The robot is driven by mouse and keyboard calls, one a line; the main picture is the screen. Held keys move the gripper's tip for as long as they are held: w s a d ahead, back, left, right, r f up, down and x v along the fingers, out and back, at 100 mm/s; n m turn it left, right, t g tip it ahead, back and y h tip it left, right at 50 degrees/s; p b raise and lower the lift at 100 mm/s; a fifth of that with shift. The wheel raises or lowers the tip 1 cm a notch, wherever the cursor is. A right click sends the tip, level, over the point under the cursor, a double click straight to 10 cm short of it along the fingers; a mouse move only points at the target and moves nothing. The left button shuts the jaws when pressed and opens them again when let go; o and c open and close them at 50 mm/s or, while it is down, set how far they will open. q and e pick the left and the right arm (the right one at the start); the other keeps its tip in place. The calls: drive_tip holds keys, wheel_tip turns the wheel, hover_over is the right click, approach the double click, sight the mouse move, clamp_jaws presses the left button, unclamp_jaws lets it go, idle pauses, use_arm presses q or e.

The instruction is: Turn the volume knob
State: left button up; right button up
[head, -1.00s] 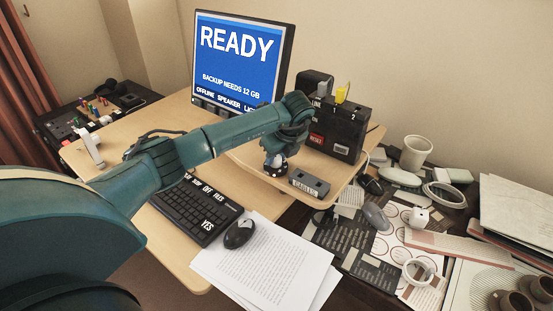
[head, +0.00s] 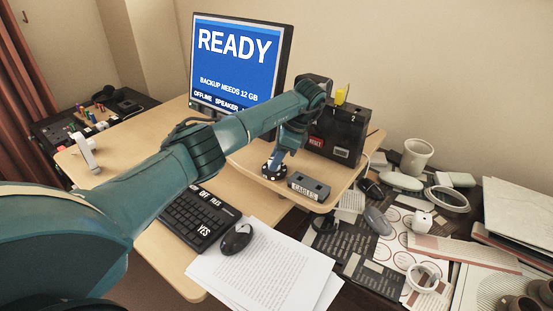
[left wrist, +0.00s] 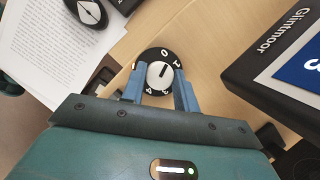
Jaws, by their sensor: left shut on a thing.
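The volume knob is a pale round knob (left wrist: 159,75) on a black dial with white numbers, on the desk's raised wooden shelf. In the head view the black dial (head: 274,174) shows beneath my left gripper (head: 277,164), and the knob itself is mostly hidden. In the left wrist view the blue fingers of my left gripper (left wrist: 158,88) stand on either side of the knob and are shut on it. A dark line on the knob points to the upper right, toward the side with 0 and 1. My right gripper is not in view.
The monitor (head: 238,58) reads READY behind my arm. A black box with a RESET label (head: 338,132) and a grey CABLES block (head: 308,187) stand close to the dial. The keyboard (head: 198,218), mouse (head: 236,239) and papers (head: 262,272) lie in front. Clutter fills the right side.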

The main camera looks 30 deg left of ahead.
use_arm(q)
drive_tip(key=shift+n+g+h, duration=0.3)
drive_tip(key=shift+n, duration=0.7)
drive_tip(key=o, duration=1)
